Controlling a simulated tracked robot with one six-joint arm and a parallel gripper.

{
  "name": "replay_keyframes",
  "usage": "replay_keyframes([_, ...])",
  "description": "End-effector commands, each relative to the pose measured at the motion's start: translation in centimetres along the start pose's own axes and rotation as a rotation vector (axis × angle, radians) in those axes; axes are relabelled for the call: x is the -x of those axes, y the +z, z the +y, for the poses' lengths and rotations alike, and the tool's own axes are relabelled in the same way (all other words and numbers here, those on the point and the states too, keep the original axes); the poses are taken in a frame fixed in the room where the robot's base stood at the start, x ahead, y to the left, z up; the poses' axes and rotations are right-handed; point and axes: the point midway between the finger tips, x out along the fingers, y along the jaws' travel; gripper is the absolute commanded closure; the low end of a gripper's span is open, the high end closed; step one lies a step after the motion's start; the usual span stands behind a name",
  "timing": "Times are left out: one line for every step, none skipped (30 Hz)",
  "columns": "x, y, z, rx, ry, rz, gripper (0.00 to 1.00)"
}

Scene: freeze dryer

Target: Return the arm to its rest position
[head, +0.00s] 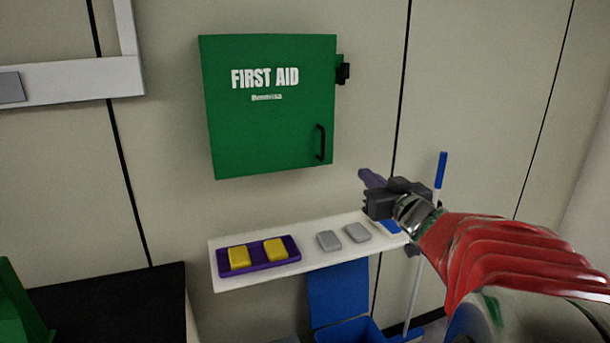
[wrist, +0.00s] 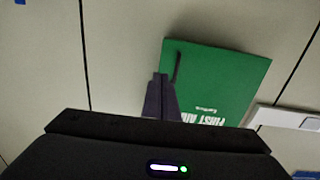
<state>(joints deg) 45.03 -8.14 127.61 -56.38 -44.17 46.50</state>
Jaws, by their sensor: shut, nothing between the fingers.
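My gripper (head: 370,178) is at the end of my red-sleeved arm, at the right in the head view. It is raised in front of the wall, above the right end of the white shelf. In the wrist view its fingers (wrist: 160,92) are together with nothing between them. The fingertips overlap the edge of the green first aid cabinet (wrist: 220,85) in that view. I cannot tell the exact gap to the cabinet. In the head view the cabinet (head: 268,130) hangs on the wall with its door shut, left of my gripper.
The white shelf (head: 225,287) holds a purple tray (head: 258,264) with two yellow blocks (head: 276,250) and two grey blocks (head: 329,241). A blue bin (head: 345,330) and a blue-tipped pole (head: 441,170) stand below and behind my arm. A dark counter (head: 110,305) is at lower left.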

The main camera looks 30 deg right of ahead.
Motion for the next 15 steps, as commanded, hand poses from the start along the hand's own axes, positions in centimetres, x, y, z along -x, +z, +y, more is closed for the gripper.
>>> replay_keyframes([0.0, 0.0, 0.0, 0.000, 0.000, 0.000, 1.00])
replay_keyframes([0.0, 0.0, 0.0, 0.000, 0.000, 0.000, 1.00])
replay_keyframes([0.0, 0.0, 0.0, 0.000, -0.001, 0.000, 1.00])
replay_keyframes([0.0, 0.0, 0.0, 0.000, -0.001, 0.000, 1.00])
replay_keyframes([0.0, 0.0, 0.0, 0.000, -0.001, 0.000, 1.00])
replay_keyframes([0.0, 0.0, -0.1, 0.001, -0.001, 0.000, 1.00])
replay_keyframes([0.0, 0.0, -0.1, 0.003, -0.001, 0.000, 1.00])
replay_keyframes([-0.1, 0.0, -0.1, 0.008, -0.001, 0.000, 1.00])
replay_keyframes([-0.1, 0.1, 0.0, 0.018, 0.002, -0.004, 1.00])
replay_keyframes([-0.1, 0.2, 0.2, 0.028, 0.009, -0.010, 1.00])
replay_keyframes([-0.1, 0.5, 0.5, 0.041, 0.019, -0.020, 1.00])
replay_keyframes([0.0, 0.8, 0.9, 0.053, 0.039, -0.035, 1.00])
replay_keyframes([0.0, 1.2, 1.4, 0.064, 0.058, -0.049, 1.00])
replay_keyframes([0.1, 1.6, 2.0, 0.073, 0.079, -0.064, 1.00])
replay_keyframes([0.2, 2.2, 2.9, 0.083, 0.113, -0.090, 1.00])
